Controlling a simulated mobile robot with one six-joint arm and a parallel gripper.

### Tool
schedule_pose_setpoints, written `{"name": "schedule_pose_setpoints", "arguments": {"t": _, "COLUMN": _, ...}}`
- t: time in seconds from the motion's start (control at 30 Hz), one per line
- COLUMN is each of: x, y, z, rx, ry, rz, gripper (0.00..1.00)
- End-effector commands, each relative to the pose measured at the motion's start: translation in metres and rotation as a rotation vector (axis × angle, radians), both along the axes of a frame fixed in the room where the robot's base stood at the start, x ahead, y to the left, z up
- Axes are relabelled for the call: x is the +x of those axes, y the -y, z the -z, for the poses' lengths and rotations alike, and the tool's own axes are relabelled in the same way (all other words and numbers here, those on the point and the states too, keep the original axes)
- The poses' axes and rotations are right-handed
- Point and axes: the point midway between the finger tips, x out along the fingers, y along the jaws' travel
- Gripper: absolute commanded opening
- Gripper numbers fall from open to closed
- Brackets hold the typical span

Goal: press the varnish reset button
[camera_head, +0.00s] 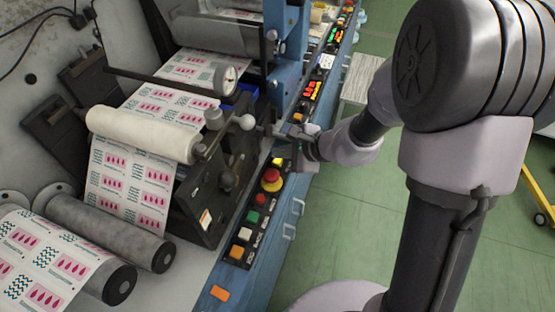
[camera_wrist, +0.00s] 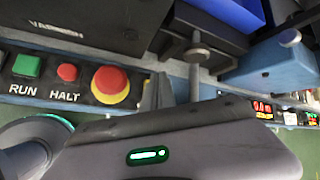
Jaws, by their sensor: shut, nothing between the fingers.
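The button panel (camera_head: 262,225) runs along the blue machine rail. It carries a yellow button (camera_head: 278,161), a red mushroom button on a yellow ring (camera_head: 271,179), a red button (camera_head: 260,198), a green button (camera_head: 252,216), a white one and an orange one. In the wrist view, RUN is under the green button (camera_wrist: 27,65) and HALT under the red one (camera_wrist: 68,72). A partly cut "VARNISH" label (camera_wrist: 52,28) shows above. I cannot read a reset label. My gripper (camera_head: 282,132) is shut and empty, just beyond the yellow button; contact is unclear. Its body hides that button in the wrist view.
A roller bracket with dark levers and ball knobs (camera_head: 247,121) stands close left of my gripper. More button panels (camera_head: 312,90) continue up the rail. Green floor (camera_head: 340,235) is open at right.

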Motion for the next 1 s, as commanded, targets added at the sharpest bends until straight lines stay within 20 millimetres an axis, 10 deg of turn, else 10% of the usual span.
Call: {"name": "schedule_pose_setpoints", "arguments": {"t": 1.0, "x": 0.000, "y": 0.000, "z": 0.010, "rx": 0.000, "ry": 0.000, "rz": 0.000, "gripper": 0.00}}
